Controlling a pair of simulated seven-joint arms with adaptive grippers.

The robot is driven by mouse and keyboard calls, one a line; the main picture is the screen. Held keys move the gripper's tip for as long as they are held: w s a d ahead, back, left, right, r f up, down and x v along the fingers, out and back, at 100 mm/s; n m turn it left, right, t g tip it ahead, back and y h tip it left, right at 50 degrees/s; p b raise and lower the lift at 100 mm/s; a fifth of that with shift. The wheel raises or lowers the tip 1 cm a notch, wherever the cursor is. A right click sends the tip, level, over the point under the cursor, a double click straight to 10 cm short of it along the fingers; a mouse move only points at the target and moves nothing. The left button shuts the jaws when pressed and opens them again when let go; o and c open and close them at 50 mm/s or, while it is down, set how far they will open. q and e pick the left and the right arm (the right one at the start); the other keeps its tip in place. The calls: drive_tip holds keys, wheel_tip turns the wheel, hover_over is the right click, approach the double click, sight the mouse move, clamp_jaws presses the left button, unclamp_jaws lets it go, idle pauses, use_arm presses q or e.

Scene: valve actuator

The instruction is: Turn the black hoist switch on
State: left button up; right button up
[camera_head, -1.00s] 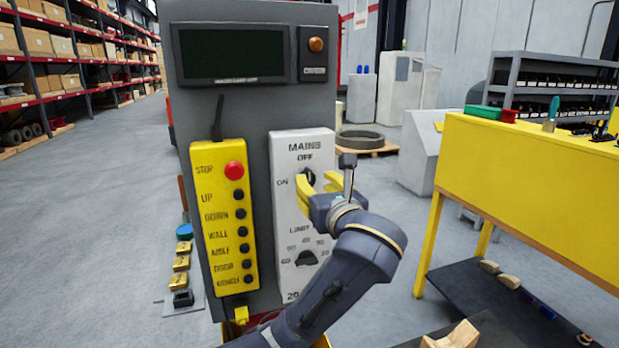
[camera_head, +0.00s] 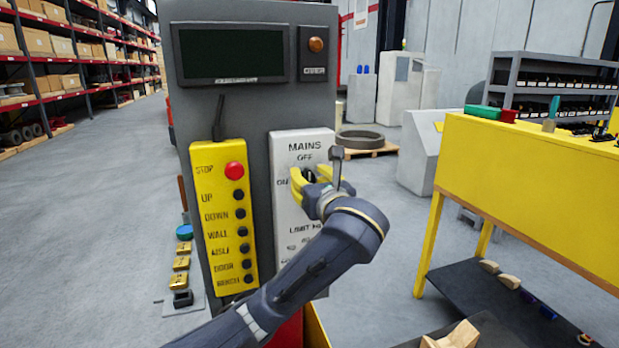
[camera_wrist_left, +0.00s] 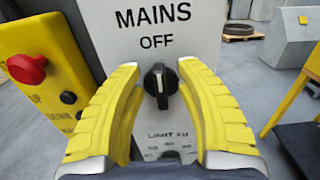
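The black MAINS switch (camera_wrist_left: 160,84) is a round knob on a white panel (camera_head: 303,149), under the word OFF. In the left wrist view its grip bar stands upright, with the white mark pointing up toward OFF. My left gripper (camera_wrist_left: 158,100) is open, its yellow fingers on either side of the knob with gaps between. In the head view the left gripper (camera_head: 308,178) is at the panel and mostly hides the knob. The lower LIMIT dial is hidden behind my arm. My right gripper is in neither view.
A yellow button box (camera_head: 223,215) with a red stop button (camera_head: 234,171) hangs left of the panel. A dark screen (camera_head: 232,53) and an orange lamp (camera_head: 316,45) are above. A yellow workbench (camera_head: 530,180) stands at right. Open floor lies at left.

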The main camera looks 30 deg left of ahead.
use_arm(q)
clamp_jaws()
drive_tip(key=shift+s+n, duration=0.1)
drive_tip(key=shift+n, duration=0.3)
drive_tip(key=n, duration=0.4)
drive_tip(key=shift+s+a+f, duration=0.1)
drive_tip(key=shift+s+a, duration=0.15)
drive_tip(key=shift+s+a+f+n, duration=0.15)
drive_tip(key=shift+f+n, duration=0.1)
drive_tip(key=shift+n, duration=1.8)
drive_tip(key=shift+s+a+f+n, duration=0.1)
drive_tip(key=shift+f+n, duration=0.15)
drive_tip(key=shift+n, duration=1.75)
drive_tip(key=shift+s+a+f+n, duration=0.15)
drive_tip(key=shift+f+n, duration=0.1)
drive_tip(key=shift+n, duration=1.8)
drive_tip(key=shift+c, duration=0.4)
unclamp_jaws()
